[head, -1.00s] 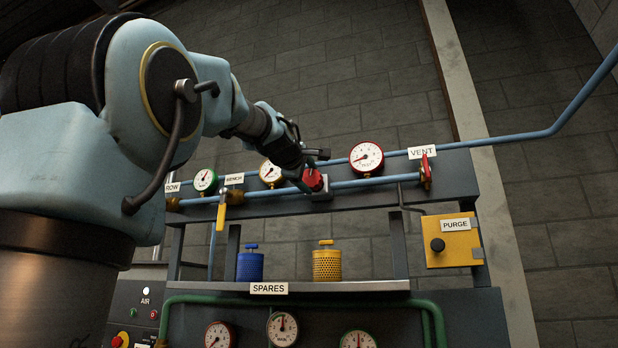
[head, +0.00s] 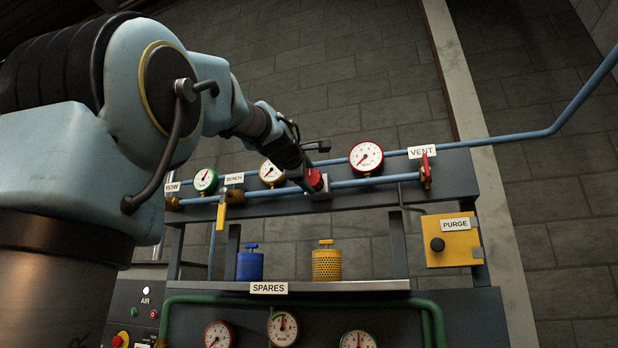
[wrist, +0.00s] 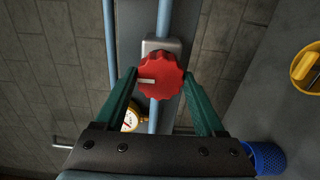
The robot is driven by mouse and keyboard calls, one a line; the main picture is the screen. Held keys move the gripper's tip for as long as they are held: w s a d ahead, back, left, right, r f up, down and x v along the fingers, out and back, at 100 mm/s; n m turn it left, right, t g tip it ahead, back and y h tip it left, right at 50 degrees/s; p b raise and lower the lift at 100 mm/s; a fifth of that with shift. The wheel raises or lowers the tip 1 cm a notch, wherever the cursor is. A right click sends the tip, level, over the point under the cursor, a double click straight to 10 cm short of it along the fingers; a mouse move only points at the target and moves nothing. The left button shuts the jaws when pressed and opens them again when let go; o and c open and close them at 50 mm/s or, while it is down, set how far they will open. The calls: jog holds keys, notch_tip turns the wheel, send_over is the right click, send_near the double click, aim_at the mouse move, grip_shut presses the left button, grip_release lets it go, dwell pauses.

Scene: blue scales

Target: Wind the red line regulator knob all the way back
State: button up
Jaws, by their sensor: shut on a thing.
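The red regulator knob (head: 317,183) sits on its grey block on the blue pipe of the panel. In the wrist view the scalloped knob (wrist: 165,68) faces me, with its white mark pointing left. My gripper (wrist: 161,77) has its two green fingers on opposite sides of the knob and is shut on it. In the head view my gripper (head: 312,181) covers much of the knob. The red-rimmed TEST gauge (head: 366,157) is just right of the knob, with its needle pointing down and left.
A red VENT lever (head: 426,168) is right of the gauge, above the yellow PURGE box (head: 452,243). A yellow lever (head: 221,214) hangs left of my gripper. Blue (head: 250,264) and yellow (head: 327,262) canisters stand on the SPARES shelf (head: 370,286) below.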

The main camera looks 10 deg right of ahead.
jog(key=o, duration=1.3)
jog(key=shift+o, duration=0.2)
jog(key=b+v, duration=0.5)
jog(key=v, duration=0.5)
jog(key=shift+s+a, duration=0.15)
jog(key=shift+s, duration=0.25)
